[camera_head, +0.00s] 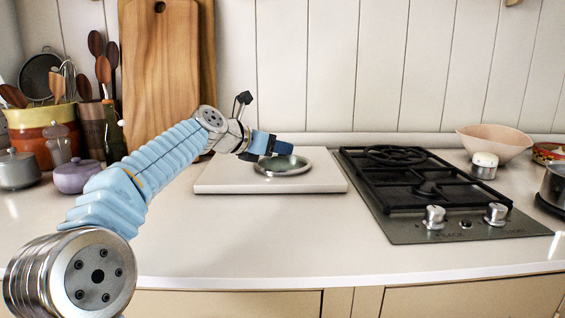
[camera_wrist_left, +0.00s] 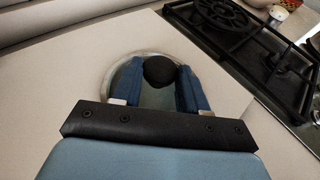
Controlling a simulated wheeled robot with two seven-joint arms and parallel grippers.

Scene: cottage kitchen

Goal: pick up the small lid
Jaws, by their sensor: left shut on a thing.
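The small lid (camera_head: 268,170) is a round glass lid with a metal rim, lying on or just above a pale board (camera_head: 218,182) on the counter. In the left wrist view the lid (camera_wrist_left: 117,80) has a black round knob (camera_wrist_left: 159,70). My left gripper (camera_head: 283,157) is over the lid, its blue fingers on both sides of the knob. In the left wrist view the left gripper (camera_wrist_left: 161,88) is shut on the knob. I cannot tell whether the lid touches the board. My right gripper is not in view.
A gas hob (camera_head: 420,190) with black grates stands right of the board. A pink bowl (camera_head: 495,143) and a pot (camera_head: 554,186) are farther right. Crocks, a purple pot (camera_head: 77,176) and wooden boards (camera_head: 163,70) stand left and behind. The front counter is clear.

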